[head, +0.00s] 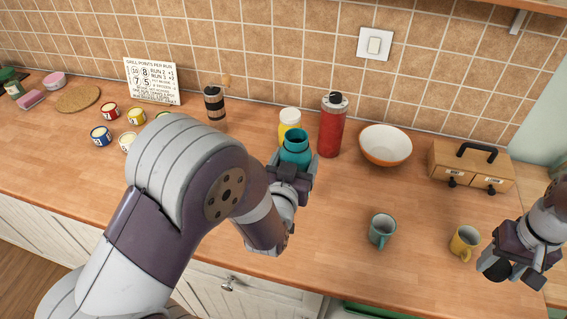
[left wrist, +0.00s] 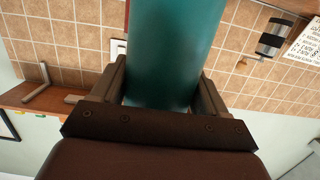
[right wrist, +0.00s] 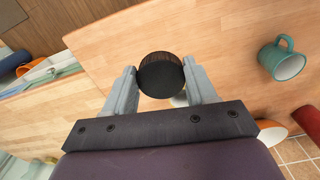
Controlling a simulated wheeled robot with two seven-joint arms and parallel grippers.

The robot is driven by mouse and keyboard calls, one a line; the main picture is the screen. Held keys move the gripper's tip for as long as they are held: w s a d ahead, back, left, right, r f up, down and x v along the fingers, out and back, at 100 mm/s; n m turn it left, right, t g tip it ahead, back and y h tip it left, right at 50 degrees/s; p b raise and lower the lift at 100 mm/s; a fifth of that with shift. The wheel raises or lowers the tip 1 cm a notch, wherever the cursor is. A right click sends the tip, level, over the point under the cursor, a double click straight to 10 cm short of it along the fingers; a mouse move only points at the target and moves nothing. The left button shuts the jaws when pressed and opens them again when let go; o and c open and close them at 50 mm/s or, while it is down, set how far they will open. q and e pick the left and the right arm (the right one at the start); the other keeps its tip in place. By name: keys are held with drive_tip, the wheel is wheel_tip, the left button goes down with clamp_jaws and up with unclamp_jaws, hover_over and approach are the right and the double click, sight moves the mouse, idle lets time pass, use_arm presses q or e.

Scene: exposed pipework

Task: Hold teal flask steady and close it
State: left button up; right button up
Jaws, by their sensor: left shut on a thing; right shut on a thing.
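The teal flask (head: 295,148) stands upright in the middle of the head view, its round mouth uncovered at the top. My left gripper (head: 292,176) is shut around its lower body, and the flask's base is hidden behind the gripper. In the left wrist view the teal flask (left wrist: 172,50) fills the space between the fingers. My right gripper (head: 497,272) is at the right edge of the head view, well apart from the flask. It is shut on a round black lid (right wrist: 161,76), seen between its fingers in the right wrist view.
A yellow jar (head: 289,120) and a red flask (head: 331,128) stand close behind the teal flask. A white-and-orange bowl (head: 385,145) and a wooden drawer box (head: 470,165) are farther right. A teal mug (head: 382,230) and a yellow mug (head: 464,242) stand between the grippers.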

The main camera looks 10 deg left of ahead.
use_arm(q)
drive_tip(key=s+d+r, duration=0.2)
drive_tip(key=d+r, duration=0.2)
drive_tip(key=d, duration=0.3)
drive_tip(key=shift+d+r, duration=0.2)
drive_tip(key=shift+r, duration=0.15)
idle(0.8)
